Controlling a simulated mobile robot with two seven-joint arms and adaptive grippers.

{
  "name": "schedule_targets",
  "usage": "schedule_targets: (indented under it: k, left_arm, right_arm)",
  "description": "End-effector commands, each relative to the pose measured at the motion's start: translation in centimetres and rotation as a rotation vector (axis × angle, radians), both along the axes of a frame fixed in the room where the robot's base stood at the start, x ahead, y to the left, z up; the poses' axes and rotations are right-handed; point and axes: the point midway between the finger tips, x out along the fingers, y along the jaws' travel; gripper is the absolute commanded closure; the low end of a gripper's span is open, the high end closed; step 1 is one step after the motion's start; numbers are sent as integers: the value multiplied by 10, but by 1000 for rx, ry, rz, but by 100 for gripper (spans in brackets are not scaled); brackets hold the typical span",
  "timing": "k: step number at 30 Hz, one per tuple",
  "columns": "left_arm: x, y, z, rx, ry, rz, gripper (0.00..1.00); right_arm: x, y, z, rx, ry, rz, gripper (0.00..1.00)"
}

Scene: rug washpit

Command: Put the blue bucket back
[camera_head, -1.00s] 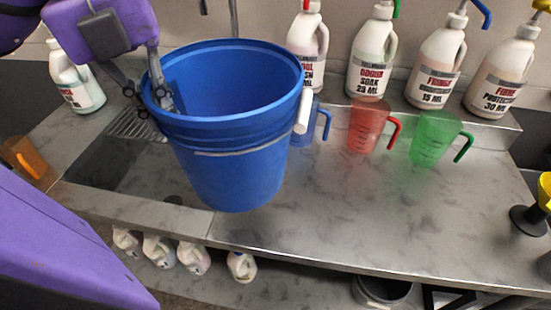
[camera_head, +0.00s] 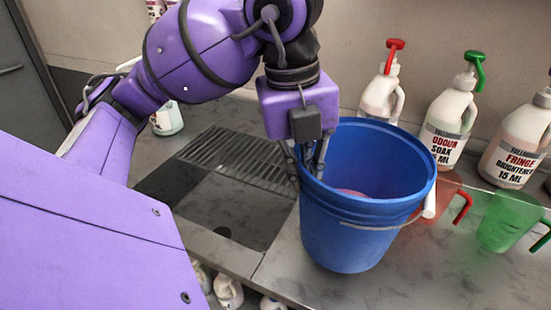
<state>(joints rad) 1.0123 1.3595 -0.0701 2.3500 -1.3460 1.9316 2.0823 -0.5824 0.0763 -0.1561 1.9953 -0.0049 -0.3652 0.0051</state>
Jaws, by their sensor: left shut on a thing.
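The blue bucket (camera_head: 360,238) is upright, with its open mouth facing up and its wire handle hanging at the front. My left gripper (camera_head: 312,172) is shut on its left rim, one finger inside the wall. A pinkish patch shows inside the bucket; what it is I cannot tell. The bucket is over the grey counter just right of the sink. Whether its base touches the counter I cannot tell. My right gripper is not in view.
A sink (camera_head: 225,208) with a drain grate (camera_head: 230,155) is left of the bucket. A clear red jug (camera_head: 440,195) and a green jug (camera_head: 505,222) stand close to its right. Pump bottles (camera_head: 448,128) line the back. White jugs (camera_head: 228,291) are below the counter.

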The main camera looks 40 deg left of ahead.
Motion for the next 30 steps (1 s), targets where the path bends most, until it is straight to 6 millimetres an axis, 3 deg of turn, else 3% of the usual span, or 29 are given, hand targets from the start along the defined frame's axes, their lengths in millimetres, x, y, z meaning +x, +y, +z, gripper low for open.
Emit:
schedule_targets:
  k: [6,14,21,30]
  left_arm:
    - [18,-20,-31,-5,-1,0,100]
    - [26,-27,-44,-4,-2,2,100]
    - [30,-31,-74,-2,2,3,100]
    - [30,-31,-82,-3,-5,1,100]
  right_arm:
    - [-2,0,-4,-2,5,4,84]
    - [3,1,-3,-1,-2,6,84]
    - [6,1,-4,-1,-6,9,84]
    - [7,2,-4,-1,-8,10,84]
